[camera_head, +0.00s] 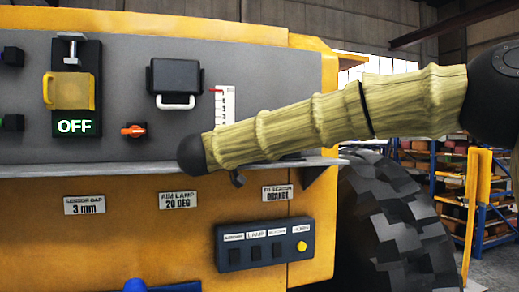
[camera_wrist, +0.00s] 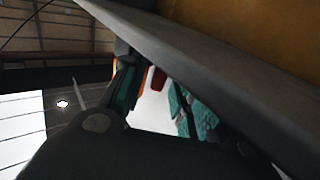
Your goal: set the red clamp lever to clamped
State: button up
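A small dark red part (camera_wrist: 157,78), which may be the clamp lever, shows between the fingers in the wrist view, close to the grey edge. Its setting cannot be made out. My gripper (camera_wrist: 153,88) is open, with a teal-padded finger on each side of a pale gap. I cannot tell whether either finger touches the red part. In the head view my arm reaches in from the right across the ledge, and I cannot make out the fingers. An orange-red rotary knob (camera_head: 133,130) sits on the grey panel, left of the arm's end.
The grey ledge (camera_head: 100,168) juts from the yellow machine and runs close beside the gripper in the wrist view (camera_wrist: 220,75). A yellow flap (camera_head: 70,91) sits above an OFF display (camera_head: 77,126). A button box (camera_head: 265,243) is below; a big tyre (camera_head: 395,225) stands right.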

jog(key=v, duration=1.2)
jog(key=shift+d+f, duration=0.1)
jog(key=shift+d, duration=0.05)
